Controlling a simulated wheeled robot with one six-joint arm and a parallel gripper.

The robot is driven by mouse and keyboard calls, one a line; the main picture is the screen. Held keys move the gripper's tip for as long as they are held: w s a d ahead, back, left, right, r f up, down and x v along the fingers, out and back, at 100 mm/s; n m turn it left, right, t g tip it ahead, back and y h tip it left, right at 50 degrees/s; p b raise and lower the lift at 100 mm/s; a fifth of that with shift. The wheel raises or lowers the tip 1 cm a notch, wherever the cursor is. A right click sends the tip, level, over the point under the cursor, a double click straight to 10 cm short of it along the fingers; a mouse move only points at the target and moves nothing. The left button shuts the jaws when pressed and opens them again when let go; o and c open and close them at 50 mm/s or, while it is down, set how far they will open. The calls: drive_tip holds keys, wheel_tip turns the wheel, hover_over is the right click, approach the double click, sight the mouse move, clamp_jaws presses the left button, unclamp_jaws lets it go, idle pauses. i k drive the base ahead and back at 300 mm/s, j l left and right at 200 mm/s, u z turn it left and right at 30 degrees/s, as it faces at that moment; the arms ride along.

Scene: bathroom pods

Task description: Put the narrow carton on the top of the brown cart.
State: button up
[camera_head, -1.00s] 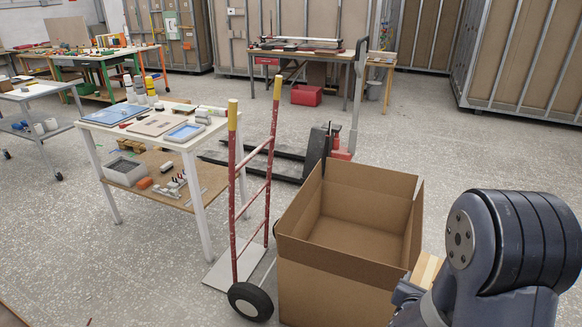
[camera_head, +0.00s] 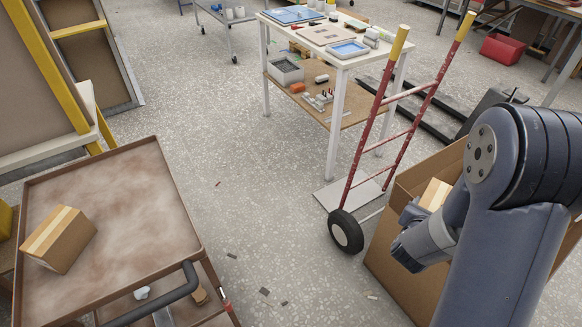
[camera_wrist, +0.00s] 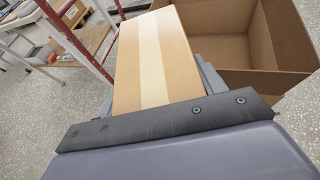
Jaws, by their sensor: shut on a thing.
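My gripper (camera_head: 418,212) is shut on the narrow carton (camera_head: 435,194), a tan box with a pale tape stripe. In the wrist view the carton (camera_wrist: 153,62) sticks out beyond the gripper (camera_wrist: 160,100), and its near end is hidden. In the head view my arm covers part of it. The brown cart (camera_head: 167,190) stands at the lower left, well apart from my gripper. Its top is a rimmed tray with another taped carton (camera_head: 62,238) lying at its left side. The middle and right of the top are bare.
A large open cardboard box (camera_head: 395,262) stands beside and below my gripper. A red hand truck (camera_head: 402,139) stands between that box and a white table (camera_head: 340,68). The cart has a dark handle (camera_head: 165,297) at its front right. Speckled floor between cart and hand truck is mostly clear.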

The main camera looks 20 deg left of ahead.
sight(141, 219)
drive_tip(key=u, duration=1.55)
